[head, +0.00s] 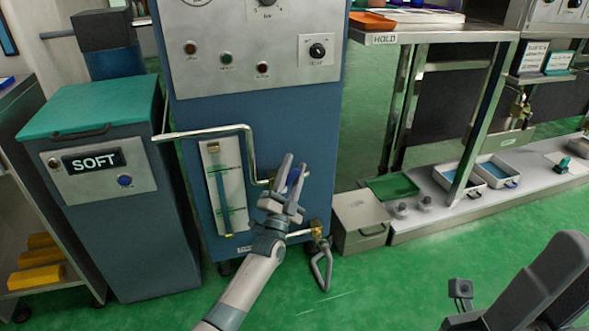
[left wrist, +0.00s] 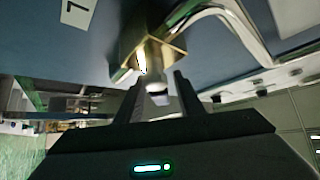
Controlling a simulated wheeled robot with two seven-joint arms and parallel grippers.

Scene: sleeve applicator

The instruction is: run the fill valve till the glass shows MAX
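The sight glass (head: 224,188) is a pale upright panel on the blue cabinet front (head: 195,225). A blue column shows in its tube, below a yellowish band near the top; the marks are too small to read.
A bent metal pipe (head: 205,132) runs across the cabinet front above my left gripper. A green-lidded SOFT bin (head: 95,160) stands left; a grey box (head: 360,218) stands right. The green floor in front is clear.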

